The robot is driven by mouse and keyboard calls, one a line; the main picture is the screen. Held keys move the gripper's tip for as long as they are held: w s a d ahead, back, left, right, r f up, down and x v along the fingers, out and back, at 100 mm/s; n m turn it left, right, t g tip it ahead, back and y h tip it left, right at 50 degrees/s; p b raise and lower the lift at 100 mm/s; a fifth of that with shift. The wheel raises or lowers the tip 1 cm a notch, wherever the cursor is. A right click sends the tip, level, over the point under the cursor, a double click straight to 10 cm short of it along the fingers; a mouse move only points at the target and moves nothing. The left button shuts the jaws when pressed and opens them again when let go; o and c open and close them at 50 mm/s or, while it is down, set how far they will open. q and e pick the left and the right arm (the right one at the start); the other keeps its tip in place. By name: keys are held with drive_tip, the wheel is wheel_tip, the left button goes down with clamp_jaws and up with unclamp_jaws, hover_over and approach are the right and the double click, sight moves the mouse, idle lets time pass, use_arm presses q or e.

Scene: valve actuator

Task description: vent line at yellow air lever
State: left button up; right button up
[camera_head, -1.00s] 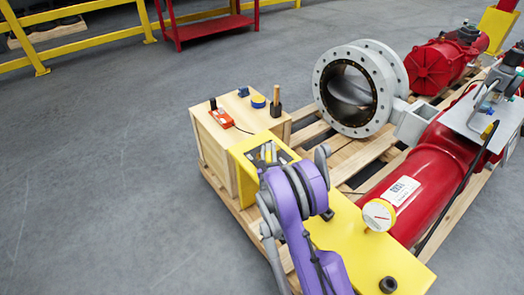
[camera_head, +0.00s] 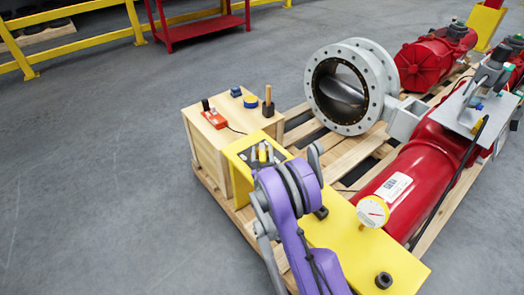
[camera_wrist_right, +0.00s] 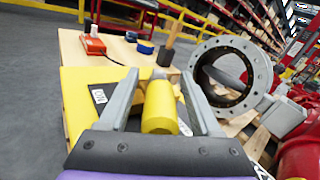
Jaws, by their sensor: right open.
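The yellow air lever (camera_wrist_right: 158,110) stands between the two fingers of my right gripper (camera_wrist_right: 160,76) in the right wrist view. The fingers are open, one on each side of the lever, with a visible gap at least on the right side. In the head view my right gripper (camera_head: 262,154) is over the dark panel at the far end of the yellow bracket (camera_head: 335,232), and the lever shows only as a small yellow bit between the fingers. The lever's base is hidden. My left gripper is not in view.
A wooden box (camera_head: 208,148) beside the bracket carries an orange device (camera_head: 214,119), blue rolls and a wooden-handled tool. A grey flanged valve (camera_head: 347,121), a red cylinder (camera_head: 425,170) and a gauge (camera_head: 372,211) stand close on the right. The floor at left is clear.

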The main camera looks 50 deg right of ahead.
drive_tip(key=v, duration=1)
drive_tip(key=shift+s+a, duration=0.15)
